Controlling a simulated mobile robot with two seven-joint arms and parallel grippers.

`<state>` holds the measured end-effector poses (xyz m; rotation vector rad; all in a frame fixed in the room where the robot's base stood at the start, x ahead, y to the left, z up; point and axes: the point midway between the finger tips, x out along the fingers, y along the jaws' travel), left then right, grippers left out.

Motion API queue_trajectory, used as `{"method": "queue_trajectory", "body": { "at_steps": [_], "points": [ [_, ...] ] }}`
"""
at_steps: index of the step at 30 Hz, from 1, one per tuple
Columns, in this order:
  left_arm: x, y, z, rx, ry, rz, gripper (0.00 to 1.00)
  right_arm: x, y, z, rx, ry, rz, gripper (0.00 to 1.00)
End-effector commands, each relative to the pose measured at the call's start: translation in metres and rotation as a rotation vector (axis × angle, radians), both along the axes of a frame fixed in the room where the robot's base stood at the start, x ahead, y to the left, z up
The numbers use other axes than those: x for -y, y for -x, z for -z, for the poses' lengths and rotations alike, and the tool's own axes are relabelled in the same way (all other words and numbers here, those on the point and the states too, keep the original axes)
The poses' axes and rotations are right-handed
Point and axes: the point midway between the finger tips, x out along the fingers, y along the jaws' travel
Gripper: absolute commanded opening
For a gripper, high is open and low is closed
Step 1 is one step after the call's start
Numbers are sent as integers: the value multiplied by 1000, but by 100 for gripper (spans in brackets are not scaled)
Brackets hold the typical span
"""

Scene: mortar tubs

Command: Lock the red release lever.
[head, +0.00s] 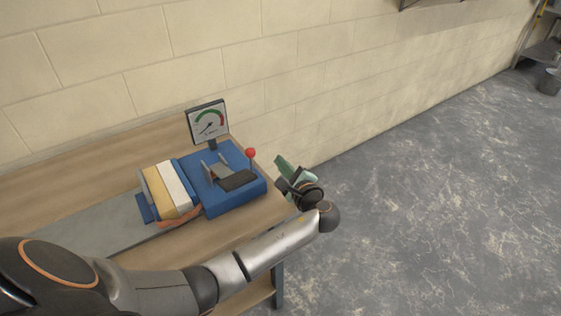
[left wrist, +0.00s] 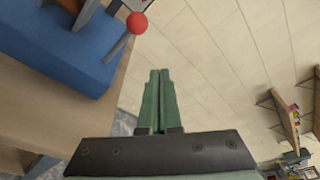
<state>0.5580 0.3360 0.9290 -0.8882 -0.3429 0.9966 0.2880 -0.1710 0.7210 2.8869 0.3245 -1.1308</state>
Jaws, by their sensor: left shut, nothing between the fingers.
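The red-knobbed release lever (head: 251,154) stands up at the right end of a blue machine (head: 229,203) on the workbench. My right gripper is in neither view.
The wooden bench (head: 110,155) runs along a block wall. Open floor (head: 430,200) lies to the right.

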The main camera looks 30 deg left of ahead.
Motion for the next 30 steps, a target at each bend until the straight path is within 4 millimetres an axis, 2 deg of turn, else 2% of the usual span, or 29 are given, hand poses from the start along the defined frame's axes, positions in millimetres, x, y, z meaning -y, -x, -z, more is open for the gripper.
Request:
{"method": "queue_trajectory", "body": {
  "at_steps": [1,6,12,30],
  "points": [
    [13,8,2,-3,5,3,0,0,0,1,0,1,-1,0],
    [42,29,0,-3,4,3,0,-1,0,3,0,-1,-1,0],
    [62,43,-2,-2,2,0,0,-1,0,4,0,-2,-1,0],
    [66,46,-3,-2,1,0,0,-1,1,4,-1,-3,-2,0]
  ]
}}
